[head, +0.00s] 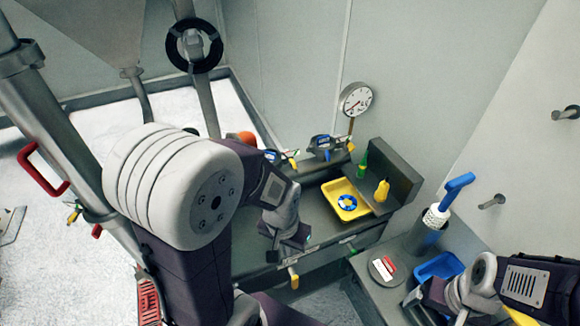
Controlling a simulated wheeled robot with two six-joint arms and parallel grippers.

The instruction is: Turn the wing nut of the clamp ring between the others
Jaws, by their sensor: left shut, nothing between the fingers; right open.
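Small clamp-like fittings with blue and yellow parts show along the grey bench: one at the back (323,143) and one nearer the left (273,156), partly hidden by my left arm. A yellow-ended handle (294,281) sticks out low at the bench front. I cannot tell which fitting is the middle clamp ring, and no wing nut shows clearly. My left gripper (299,238) is shut and empty, pointing down over the bench front, in front of the yellow tray's left side. My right gripper (428,295) is open at the lower right, beside the blue tray; its fingertips are hard to make out.
A yellow tray (361,211) holds a blue-and-white disc (347,202). Yellow (382,190) and green (363,163) bottles stand by it. A round gauge (355,99) rises behind. A blue-handled brush (456,188) and blue tray (446,262) are at right. Steel pipes fill the left.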

